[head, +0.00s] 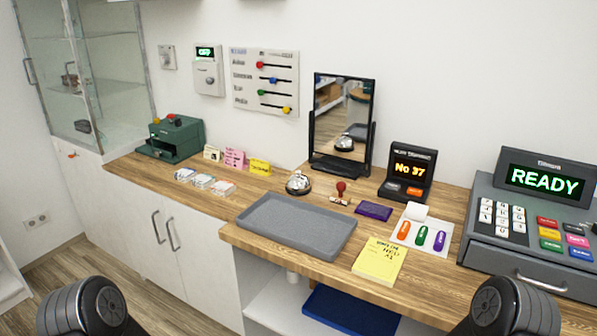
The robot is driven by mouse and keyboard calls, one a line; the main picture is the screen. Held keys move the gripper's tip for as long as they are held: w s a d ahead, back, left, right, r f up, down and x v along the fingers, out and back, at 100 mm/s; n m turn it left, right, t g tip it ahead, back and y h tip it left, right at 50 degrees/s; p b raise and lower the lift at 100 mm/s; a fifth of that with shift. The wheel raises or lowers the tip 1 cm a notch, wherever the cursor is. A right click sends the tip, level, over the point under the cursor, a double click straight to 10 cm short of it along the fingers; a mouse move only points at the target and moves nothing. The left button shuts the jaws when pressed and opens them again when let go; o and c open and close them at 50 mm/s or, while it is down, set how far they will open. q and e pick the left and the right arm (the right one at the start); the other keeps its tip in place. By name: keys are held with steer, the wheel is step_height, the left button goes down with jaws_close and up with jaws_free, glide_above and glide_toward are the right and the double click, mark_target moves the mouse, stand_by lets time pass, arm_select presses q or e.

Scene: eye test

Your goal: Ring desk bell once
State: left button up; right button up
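The silver desk bell (298,184) stands upright on the wooden counter, just behind the back left part of the grey tray. Its domed top is uncovered, and nothing touches it from above. A reflection of the bell shows in the mirror (345,95) behind it. Dark rounded parts of my two arms show at the bottom left and bottom right corners, well in front of the counter and far from the bell. Neither of my grippers shows in this view.
The grey tray (262,219) lies in front of the bell. A red-handled stamp (341,190), purple pad (374,211), number display (408,172) and yellow notepad (380,261) lie to its right. The cash register (532,225) stands far right. Coloured cards stand to its left.

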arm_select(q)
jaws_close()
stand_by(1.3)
